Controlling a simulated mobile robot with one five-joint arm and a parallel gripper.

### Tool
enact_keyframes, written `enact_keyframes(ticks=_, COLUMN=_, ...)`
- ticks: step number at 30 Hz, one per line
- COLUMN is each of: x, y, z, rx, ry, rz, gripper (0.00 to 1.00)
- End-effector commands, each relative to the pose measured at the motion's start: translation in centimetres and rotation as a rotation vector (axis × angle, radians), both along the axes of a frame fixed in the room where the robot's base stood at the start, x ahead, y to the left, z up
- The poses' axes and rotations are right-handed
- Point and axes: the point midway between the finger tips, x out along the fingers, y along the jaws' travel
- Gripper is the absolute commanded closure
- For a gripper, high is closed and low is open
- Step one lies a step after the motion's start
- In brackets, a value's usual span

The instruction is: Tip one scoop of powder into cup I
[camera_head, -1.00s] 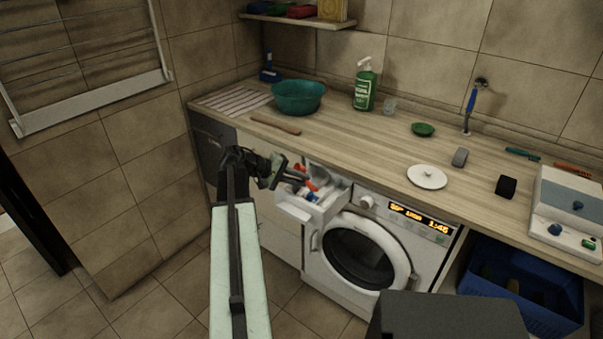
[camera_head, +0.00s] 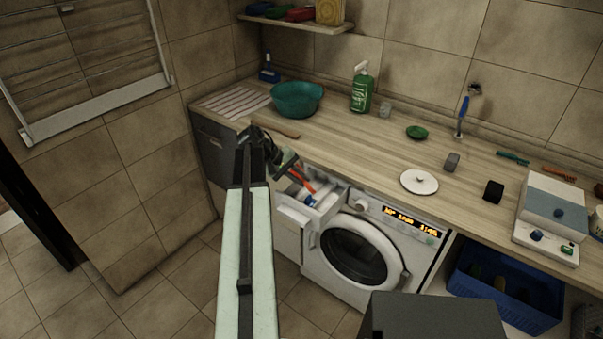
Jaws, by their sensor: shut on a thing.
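The washing machine's drawer (camera_head: 327,210) is pulled open below the counter's front edge, left of the control panel. Red and blue parts show in or over it; the blue part (camera_head: 311,202) is low in the drawer. My gripper (camera_head: 293,176) is over the drawer's back left part, pointing down and right. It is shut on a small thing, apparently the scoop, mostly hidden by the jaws. A red strip (camera_head: 303,182) shows beside the jaws; I cannot tell whether it is the scoop or part of the drawer. Cup I's mark and any powder are too small to make out.
The wooden counter (camera_head: 360,150) runs above the washing machine (camera_head: 352,252). A blue crate (camera_head: 505,285) stands at lower right.

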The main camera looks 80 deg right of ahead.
Motion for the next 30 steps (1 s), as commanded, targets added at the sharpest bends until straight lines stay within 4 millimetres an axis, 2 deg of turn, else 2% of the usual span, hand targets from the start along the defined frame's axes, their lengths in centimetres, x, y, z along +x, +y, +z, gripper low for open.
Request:
enact_keyframes(ticks=1, x=-0.1, y=-0.1, z=0.7, rx=0.009, ry=-0.016, rz=-0.004, gripper=1.0)
enact_keyframes(ticks=17, x=-0.6, y=-0.5, z=2.6, rx=0.134, ry=-0.23, rz=-0.029, gripper=1.0)
enact_keyframes(ticks=30, x=-1.5, y=-1.1, z=4.6, rx=0.288, ry=-0.497, rz=-0.06, gripper=1.0)
